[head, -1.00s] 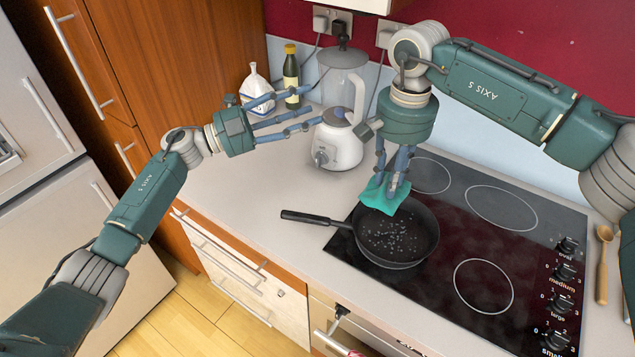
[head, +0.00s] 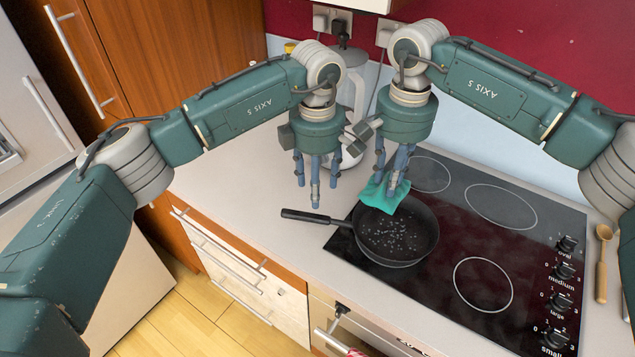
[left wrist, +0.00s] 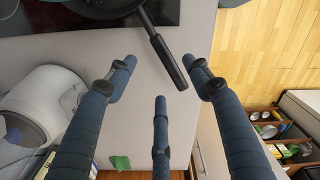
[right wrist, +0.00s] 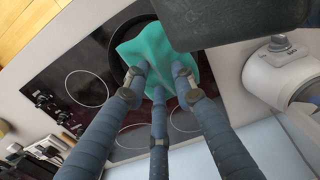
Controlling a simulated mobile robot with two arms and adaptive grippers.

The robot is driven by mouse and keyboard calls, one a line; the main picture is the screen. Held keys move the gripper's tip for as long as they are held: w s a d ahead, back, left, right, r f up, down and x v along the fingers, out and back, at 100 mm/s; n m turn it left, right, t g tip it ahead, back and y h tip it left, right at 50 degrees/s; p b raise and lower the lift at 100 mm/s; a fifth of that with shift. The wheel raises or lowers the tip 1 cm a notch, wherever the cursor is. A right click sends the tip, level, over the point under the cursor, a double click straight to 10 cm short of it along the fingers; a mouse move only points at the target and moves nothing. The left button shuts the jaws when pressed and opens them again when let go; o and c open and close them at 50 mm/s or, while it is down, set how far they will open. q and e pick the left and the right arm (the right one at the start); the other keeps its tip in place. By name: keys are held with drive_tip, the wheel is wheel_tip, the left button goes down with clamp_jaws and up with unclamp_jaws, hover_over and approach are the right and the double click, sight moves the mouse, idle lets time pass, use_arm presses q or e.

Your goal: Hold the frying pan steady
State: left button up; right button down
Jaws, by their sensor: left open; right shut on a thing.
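The black frying pan (head: 398,248) sits on the front left of the hob, with small pale bits in it. Its handle (head: 306,216) points left over the worktop. In the left wrist view the handle (left wrist: 166,58) shows ahead of my left fingers. My left gripper (head: 316,190) is open and empty, fingers down, just above and behind the handle, apart from it. My right gripper (head: 393,182) is shut on a teal cloth (head: 384,196), which is at the pan's back rim. The cloth (right wrist: 155,52) hides part of the pan in the right wrist view.
The black hob (head: 485,255) has knobs along its right side, and a wooden spoon (head: 603,265) lies beyond them. A white blender (head: 352,155) stands behind my left gripper, partly hidden. The worktop (head: 240,190) left of the handle is clear.

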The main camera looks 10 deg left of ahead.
sight(318, 214)
use_arm(q)
wheel_tip(318, 214, down, 12)
drive_tip(key=shift+d+r, duration=0.1)
drive_tip(key=shift+r, duration=0.05)
use_arm(e)
drive_tip(key=shift+w, duration=0.1)
idle(0.3)
use_arm(q)
clamp_jaws()
idle(0.6)
use_arm(e)
drive_tip(key=shift+d+f, duration=0.1)
drive_tip(key=shift+w+d+f, duration=0.1)
drive_tip(key=shift+d+f, duration=0.65)
drive_tip(key=shift+f, duration=1)
drive_tip(key=shift+s+d+f, duration=0.1)
drive_tip(key=shift+d+f, duration=0.6)
drive_tip(key=shift+f, duration=1.05)
drive_tip(key=shift+w+d+f, duration=0.1)
drive_tip(key=shift+d+f, duration=0.65)
drive_tip(key=shift+f, duration=1)
